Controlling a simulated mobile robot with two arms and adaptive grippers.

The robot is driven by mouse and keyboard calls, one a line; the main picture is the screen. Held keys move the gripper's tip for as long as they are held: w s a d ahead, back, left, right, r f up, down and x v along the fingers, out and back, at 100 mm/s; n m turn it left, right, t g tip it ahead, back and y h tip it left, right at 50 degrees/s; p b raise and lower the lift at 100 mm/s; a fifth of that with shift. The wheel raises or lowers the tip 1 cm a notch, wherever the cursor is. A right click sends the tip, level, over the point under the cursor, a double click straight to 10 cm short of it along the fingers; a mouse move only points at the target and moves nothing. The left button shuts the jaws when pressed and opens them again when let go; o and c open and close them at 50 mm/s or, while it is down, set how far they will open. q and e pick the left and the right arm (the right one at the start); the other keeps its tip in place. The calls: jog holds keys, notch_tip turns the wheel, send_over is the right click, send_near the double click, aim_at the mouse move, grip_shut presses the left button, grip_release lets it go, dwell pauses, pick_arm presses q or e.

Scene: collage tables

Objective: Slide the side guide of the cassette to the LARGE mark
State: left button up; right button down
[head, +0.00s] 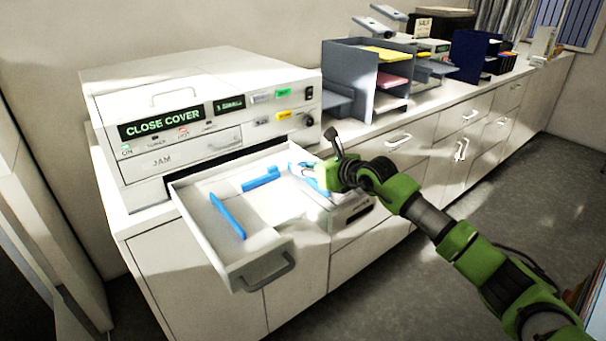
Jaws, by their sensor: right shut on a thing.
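The cassette (200,238) is a white tray pulled out of the printer's front, with a handle on its near end. Inside it are a long blue guide (228,216) along the left, a short blue piece (262,179) at the back, and a blue side guide (303,172) at the right. My right gripper (322,178) reaches in over the cassette's right side and is shut on this right-hand side guide, covering part of it. The size marks, LARGE included, cannot be read here. My left gripper is not in view.
The white printer (205,105) stands behind the cassette; its display (161,122) reads "CLOSE COVER". A grey letter tray with papers (350,75) stands on the counter (420,110) to the right. The cassette's middle floor is clear.

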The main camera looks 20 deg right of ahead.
jog(key=shift+w+d, duration=0.1)
jog(key=shift+d, duration=0.4)
jog(key=shift+a, duration=0.1)
jog(key=c, duration=2.1)
grip_release()
jog(key=shift+r, duration=0.1)
jog(key=shift+o, duration=0.3)
jog(key=shift+d, duration=0.2)
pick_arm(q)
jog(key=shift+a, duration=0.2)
pick_arm(e)
jog(key=shift+a, duration=0.15)
jog(key=v, duration=1.2)
jog(key=shift+s+a, duration=0.1)
jog(key=shift+s, duration=0.1)
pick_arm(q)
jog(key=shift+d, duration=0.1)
